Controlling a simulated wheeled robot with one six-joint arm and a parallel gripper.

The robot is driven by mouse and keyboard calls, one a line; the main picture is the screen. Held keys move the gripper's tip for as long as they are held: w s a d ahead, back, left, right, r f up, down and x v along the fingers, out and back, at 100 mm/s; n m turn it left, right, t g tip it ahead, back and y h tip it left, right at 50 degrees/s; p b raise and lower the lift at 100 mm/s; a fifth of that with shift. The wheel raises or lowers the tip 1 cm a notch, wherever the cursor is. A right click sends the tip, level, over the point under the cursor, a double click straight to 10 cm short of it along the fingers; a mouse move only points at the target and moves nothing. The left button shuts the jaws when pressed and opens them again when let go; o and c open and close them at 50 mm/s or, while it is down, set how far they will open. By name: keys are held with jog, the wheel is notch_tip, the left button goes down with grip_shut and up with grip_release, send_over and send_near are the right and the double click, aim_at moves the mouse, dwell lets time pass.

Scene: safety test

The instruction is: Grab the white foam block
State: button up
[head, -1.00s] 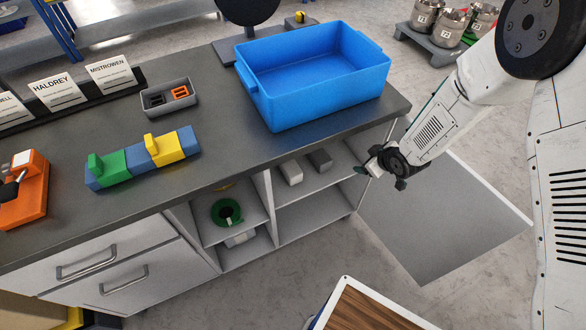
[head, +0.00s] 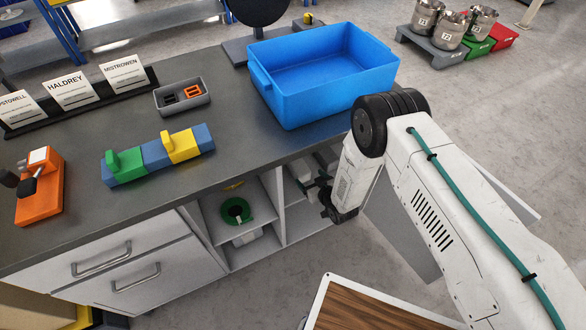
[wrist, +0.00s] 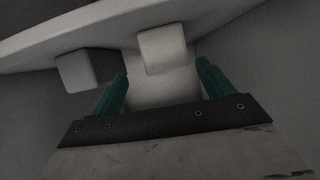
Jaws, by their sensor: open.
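The white foam block (wrist: 163,50) shows in the wrist view, with its pale body running back between my two green fingers. My gripper (wrist: 161,72) is open, with one finger on each side of the block; I cannot tell whether either touches it. In the head view my gripper (head: 311,184) reaches into the right shelf bay under the counter, beside the white block (head: 301,168), which is partly hidden. A darker grey block (wrist: 82,70) lies to the left of the white one in the wrist view, outside the fingers.
A blue bin (head: 325,88) stands on the counter above the bay. A shelf divider (head: 279,205) is left of my gripper. A green ring (head: 237,211) sits in the left bay. A wood-topped surface (head: 365,308) stands in front; the shelf edge (wrist: 215,15) is close.

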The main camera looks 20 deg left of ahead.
aim_at(301, 172)
jog(key=shift+s+f, duration=0.1)
jog(key=shift+f, duration=0.25)
jog(key=shift+a+f, duration=0.15)
jog(key=x, duration=0.7)
jog(key=shift+a, duration=0.3)
jog(key=shift+s, duration=0.1)
jog(key=c, duration=1.1)
jog(key=shift+o, duration=0.2)
